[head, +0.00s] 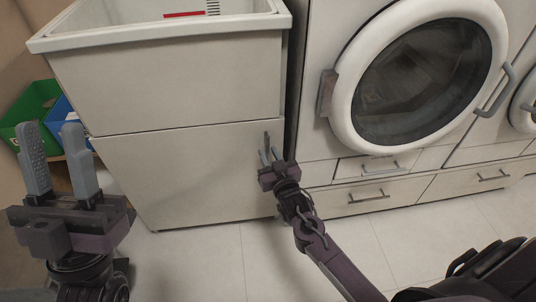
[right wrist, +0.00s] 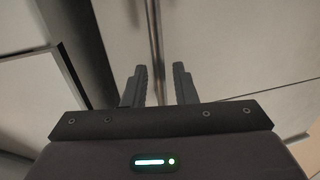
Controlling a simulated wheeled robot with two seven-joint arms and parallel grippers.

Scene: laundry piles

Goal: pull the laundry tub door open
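The laundry tub (head: 160,35) is a white basin on a pale cabinet at the upper left of the head view. Its lower panel is the door (head: 185,175), which looks shut. A thin dark upright handle (head: 267,140) is near the door's right edge; a narrow upright bar, likely this handle, shows in the right wrist view (right wrist: 157,40). My right gripper (head: 267,155) is close in front of the handle, its fingers apart on either side of the bar in the wrist view (right wrist: 158,72). Contact cannot be told. My left gripper (head: 51,128) is open and empty at the lower left.
A white front-loading washer (head: 420,80) stands to the right of the tub, with drawers (head: 368,197) below it. A green bin (head: 30,105) and a blue bin (head: 62,122) are left of the tub. The tiled floor (head: 190,260) before the door is clear.

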